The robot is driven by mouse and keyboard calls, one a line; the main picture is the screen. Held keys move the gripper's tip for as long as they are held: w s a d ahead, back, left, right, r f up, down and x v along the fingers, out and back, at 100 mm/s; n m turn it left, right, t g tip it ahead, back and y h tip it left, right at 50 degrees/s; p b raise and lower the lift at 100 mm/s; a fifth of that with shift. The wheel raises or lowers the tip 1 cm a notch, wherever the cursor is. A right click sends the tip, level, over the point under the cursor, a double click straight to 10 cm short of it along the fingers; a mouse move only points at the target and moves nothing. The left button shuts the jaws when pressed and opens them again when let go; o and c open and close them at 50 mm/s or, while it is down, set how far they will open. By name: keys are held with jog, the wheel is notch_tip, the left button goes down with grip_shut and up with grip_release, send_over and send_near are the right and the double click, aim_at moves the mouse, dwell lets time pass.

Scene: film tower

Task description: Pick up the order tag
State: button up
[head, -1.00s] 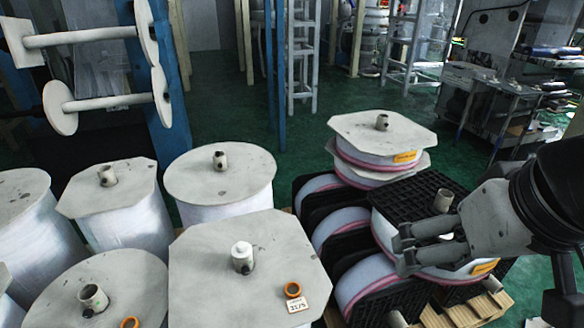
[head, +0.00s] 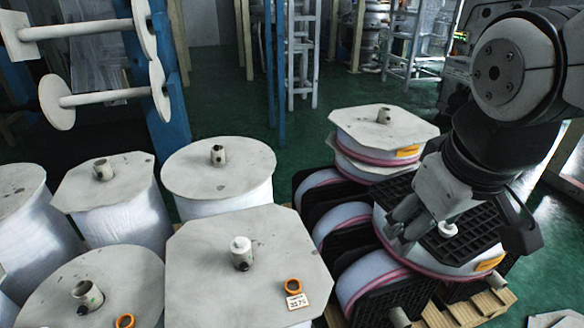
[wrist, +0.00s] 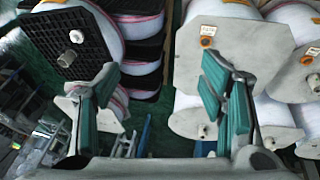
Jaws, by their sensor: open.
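The order tag (head: 297,301) is a small white plate with dark characters, lying beside an orange ring (head: 293,286). Both are on the pale octagonal top of the front middle spool (head: 205,270). In the wrist view a white tag (wrist: 207,42) and an orange ring (wrist: 208,30) show on a pale octagonal plate, above the right finger. My gripper (head: 402,226) is open and empty, pointing down over the black-topped spool, to the right of and apart from the tag. The wrist view shows its two teal-padded fingers (wrist: 160,90) spread wide with nothing between them.
Another orange ring (head: 125,321) lies on the round spool at front left. Pale hub stubs, like the white-capped one (head: 241,247), stand up from the spool tops. A stacked octagonal spool (head: 385,125) stands behind my gripper. Green floor (head: 230,110) is open behind.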

jog(key=w+a+f+n+g+b, duration=0.1)
jog(key=w+a+f+n+b, duration=0.3)
jog(key=w+f, duration=0.45)
jog(key=n+g+b, duration=0.3)
jog(key=n+b, duration=0.3)
jog(key=n, duration=0.7)
send_over(293, 289)
notch_tip(293, 289, down, 24)
jog(key=shift+y, duration=0.4)
jog(key=f, duration=0.2)
jog(key=f+b, duration=0.1)
jog(key=f, duration=0.2)
jog(key=w+f, duration=0.1)
jog(key=f, duration=0.2)
jog(key=shift+b, duration=0.35)
jog(key=shift+s+f+b, duration=0.25)
jog(key=shift+f+b, duration=0.05)
jog(key=shift+f, duration=1.1)
jog(key=shift+s+f+b, duration=0.2)
jog(key=shift+f+b, duration=0.1)
jog(key=shift+f, duration=1.1)
jog(key=c, duration=0.9)
